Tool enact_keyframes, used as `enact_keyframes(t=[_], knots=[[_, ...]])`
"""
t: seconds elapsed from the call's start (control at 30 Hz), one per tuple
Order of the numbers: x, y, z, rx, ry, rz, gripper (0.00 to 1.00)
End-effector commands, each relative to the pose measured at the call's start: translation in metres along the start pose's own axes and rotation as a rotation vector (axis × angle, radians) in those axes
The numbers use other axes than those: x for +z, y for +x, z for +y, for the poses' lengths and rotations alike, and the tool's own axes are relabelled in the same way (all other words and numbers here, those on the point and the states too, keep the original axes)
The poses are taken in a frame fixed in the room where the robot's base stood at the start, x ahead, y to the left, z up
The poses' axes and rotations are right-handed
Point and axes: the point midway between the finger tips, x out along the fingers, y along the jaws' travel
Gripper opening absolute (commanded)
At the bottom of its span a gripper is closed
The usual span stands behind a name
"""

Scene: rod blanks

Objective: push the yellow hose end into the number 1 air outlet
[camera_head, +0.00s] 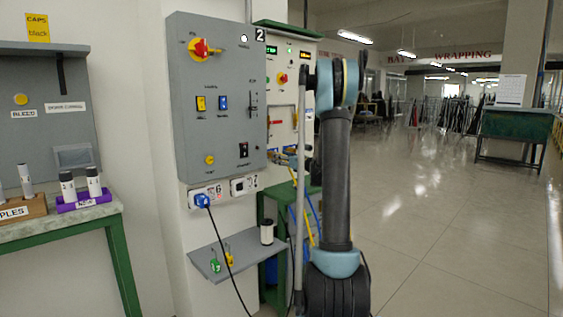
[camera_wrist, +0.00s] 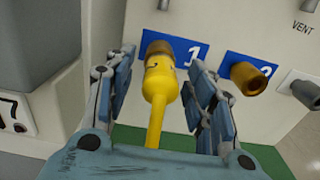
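In the wrist view the yellow hose end (camera_wrist: 161,80) lies between the fingers of my gripper (camera_wrist: 160,72), with its yellow hose running down toward the palm. Its front meets the brass number 1 air outlet (camera_wrist: 158,47), beside the blue label with a white 1 (camera_wrist: 192,52). How deep it sits on the outlet cannot be told. My gripper's fingers stand apart on both sides of the hose end, with visible gaps.
The brass number 2 outlet (camera_wrist: 248,78) and a grey fitting (camera_wrist: 306,94) lie to the right. A grey box (camera_wrist: 40,45) fills the upper left. In the head view a grey switch cabinet (camera_head: 222,120) stands left of my arm, above a small shelf (camera_head: 235,258). Open floor lies right.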

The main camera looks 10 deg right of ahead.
Motion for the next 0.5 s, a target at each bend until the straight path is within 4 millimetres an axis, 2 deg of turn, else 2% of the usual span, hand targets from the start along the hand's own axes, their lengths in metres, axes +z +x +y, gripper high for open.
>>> enact_keyframes(t=[0.27, 0.37, 0.5], knots=[[0.000, -0.005, 0.000, -0.001, 0.000, 0.000, 0.50], [0.000, -0.015, -0.001, -0.003, 0.000, 0.000, 0.50], [0.000, -0.040, -0.002, -0.004, 0.000, 0.000, 0.50]])
